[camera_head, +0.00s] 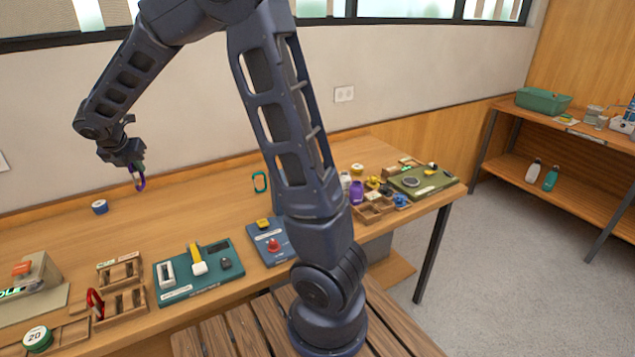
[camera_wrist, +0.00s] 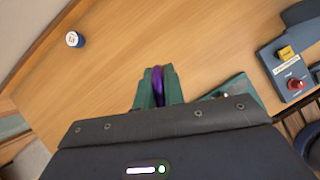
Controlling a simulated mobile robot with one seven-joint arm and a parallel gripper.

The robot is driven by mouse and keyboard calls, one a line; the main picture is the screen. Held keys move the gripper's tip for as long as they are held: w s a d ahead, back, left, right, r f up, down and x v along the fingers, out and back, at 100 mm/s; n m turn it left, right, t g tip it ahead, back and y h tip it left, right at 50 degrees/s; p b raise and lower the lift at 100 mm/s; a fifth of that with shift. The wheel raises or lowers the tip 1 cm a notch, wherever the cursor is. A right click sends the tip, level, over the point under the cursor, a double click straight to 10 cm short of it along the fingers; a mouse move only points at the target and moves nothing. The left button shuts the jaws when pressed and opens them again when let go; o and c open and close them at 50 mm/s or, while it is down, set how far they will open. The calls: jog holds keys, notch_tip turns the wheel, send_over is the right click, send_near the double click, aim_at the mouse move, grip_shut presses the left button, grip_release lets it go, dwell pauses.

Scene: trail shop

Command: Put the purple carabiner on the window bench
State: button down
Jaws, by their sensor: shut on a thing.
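The purple carabiner (camera_head: 141,184) hangs from my gripper (camera_head: 137,168) on the left of the head view. The green fingers are shut on it. In the wrist view the carabiner (camera_wrist: 158,82) shows edge-on between the fingertips (camera_wrist: 157,74), partly hidden by them. It appears held above the long wooden bench (camera_head: 195,222) under the window; its exact height is hard to tell. The bench surface (camera_wrist: 120,60) below is bare wood.
A blue-and-white roll (camera_head: 99,207) stands left of the carabiner. A green carabiner (camera_head: 260,182) is near the wall. A teal tool board (camera_head: 200,270), wooden trays (camera_head: 120,303) and a red-button box (camera_head: 270,240) line the front. Bare wood lies between.

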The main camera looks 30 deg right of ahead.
jog(key=w+d+m+h, duration=0.1)
jog(key=w+d+m, duration=0.2)
jog(key=w+d, duration=0.9)
jog(key=w+d+m+g+h, duration=0.1)
jog(key=w+d+m, duration=0.15)
jog(key=d, duration=1.15)
jog(key=w+d+f+m+g+h, duration=0.1)
jog(key=w+d, duration=0.2)
jog(key=d, duration=1.2)
jog(key=w+d+m+g, duration=0.1)
jog(key=w+d+m, duration=0.15)
jog(key=d, duration=1.15)
notch_tip(320, 180, down, 20)
jog(key=shift+d+r, duration=0.1)
jog(key=shift+f, duration=0.2)
jog(key=c, duration=1.5)
grip_release()
jog(key=shift+r, duration=0.1)
